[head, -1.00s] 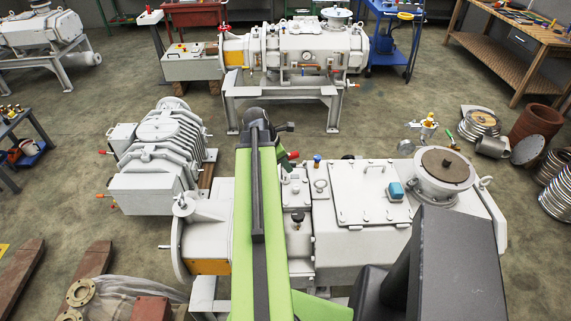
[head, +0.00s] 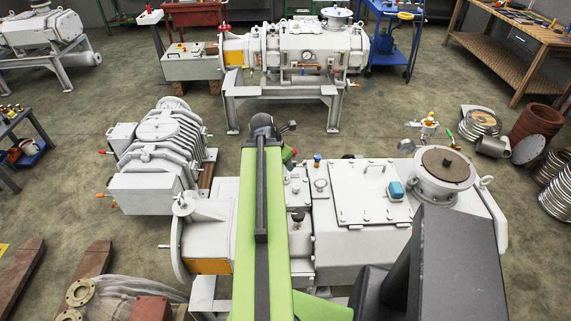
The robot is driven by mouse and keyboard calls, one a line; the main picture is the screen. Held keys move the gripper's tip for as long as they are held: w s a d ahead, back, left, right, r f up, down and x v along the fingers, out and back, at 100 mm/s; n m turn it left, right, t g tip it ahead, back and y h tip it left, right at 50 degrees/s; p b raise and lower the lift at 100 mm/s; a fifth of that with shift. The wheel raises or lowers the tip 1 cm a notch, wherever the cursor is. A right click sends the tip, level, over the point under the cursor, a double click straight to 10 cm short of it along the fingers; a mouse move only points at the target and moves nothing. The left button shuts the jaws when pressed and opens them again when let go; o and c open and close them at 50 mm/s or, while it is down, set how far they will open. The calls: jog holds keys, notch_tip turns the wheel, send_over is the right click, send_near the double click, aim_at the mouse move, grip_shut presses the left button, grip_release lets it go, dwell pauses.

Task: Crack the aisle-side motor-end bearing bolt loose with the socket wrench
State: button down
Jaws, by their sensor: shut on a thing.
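A white screw vacuum pump (head: 365,225) lies across the foreground, with a yellow-orange panel (head: 208,267) at its left end. My green arm reaches over this pump, and its dark wrist (head: 263,127) ends just beyond the far side. A small dark part (head: 289,126) sticks out to the right of the wrist; I cannot tell what it is. My gripper's fingers are hidden behind the arm. No socket wrench can be made out clearly. The motor-end bearing bolt cannot be made out, and whether anything is on it is hidden.
A ribbed white unit (head: 160,150) stands left of the arm. Another pump on a frame (head: 300,60) stands at the back. Flanges and rings (head: 480,125) lie at the right, a wooden bench (head: 515,45) at the back right.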

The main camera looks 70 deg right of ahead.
jog(key=shift+r, duration=0.1)
jog(key=shift+r+p, duration=1.45)
jog(key=shift+p, duration=0.1)
